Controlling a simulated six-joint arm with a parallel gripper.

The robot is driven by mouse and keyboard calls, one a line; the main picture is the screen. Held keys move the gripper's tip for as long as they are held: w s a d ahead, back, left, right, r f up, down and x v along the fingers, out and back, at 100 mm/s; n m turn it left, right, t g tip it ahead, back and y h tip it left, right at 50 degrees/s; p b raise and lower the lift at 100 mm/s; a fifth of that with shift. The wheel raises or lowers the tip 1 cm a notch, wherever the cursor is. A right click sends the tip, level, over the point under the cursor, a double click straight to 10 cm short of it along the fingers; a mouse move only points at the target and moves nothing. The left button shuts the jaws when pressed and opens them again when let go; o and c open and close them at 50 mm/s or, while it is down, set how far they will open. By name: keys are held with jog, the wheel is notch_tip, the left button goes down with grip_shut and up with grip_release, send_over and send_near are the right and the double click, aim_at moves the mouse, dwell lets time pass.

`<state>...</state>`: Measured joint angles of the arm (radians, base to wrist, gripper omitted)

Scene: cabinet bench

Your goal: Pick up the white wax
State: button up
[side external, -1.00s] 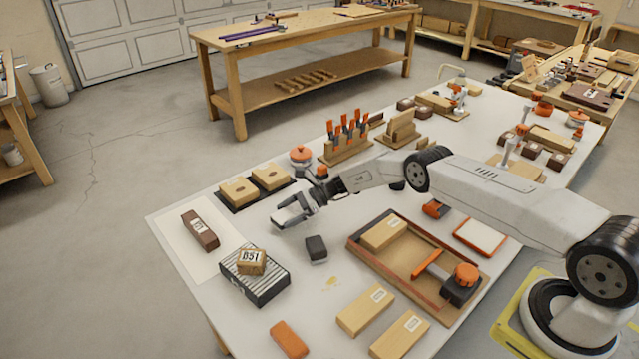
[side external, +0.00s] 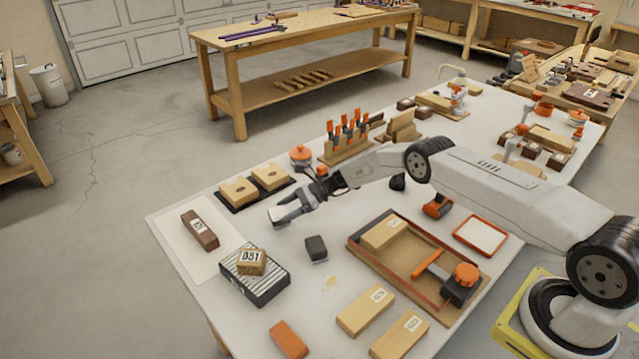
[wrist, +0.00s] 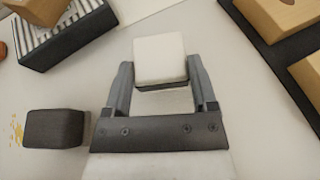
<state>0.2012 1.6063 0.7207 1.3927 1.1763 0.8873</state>
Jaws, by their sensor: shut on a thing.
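The white wax (wrist: 160,60) is a small pale block with a rounded square top. It sits between the two fingers of my gripper (wrist: 161,82) in the wrist view, and the fingers are shut on its sides. In the side external view my gripper (side external: 284,216) is low over the white bench top, left of the arm, and a bit of the white wax (side external: 275,213) shows at the fingertips. I cannot tell whether the wax is touching the bench or slightly above it.
A dark block (side external: 316,248) stands near my gripper, toward the front. A striped black box (side external: 258,285) bears a wooden block (side external: 251,262) labelled B51. A dark tray (side external: 231,204) with two wooden blocks lies behind. A wooden tray (side external: 390,279) is to the right.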

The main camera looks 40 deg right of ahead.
jog(key=shift+r, duration=0.9)
jog(key=shift+s+r, duration=0.7)
jog(key=shift+r, duration=0.05)
jog(key=s+r, duration=0.8)
jog(key=s, duration=0.4)
jog(key=shift+s+d, duration=0.3)
jog(key=shift+d, duration=0.05)
jog(key=shift+r, duration=0.1)
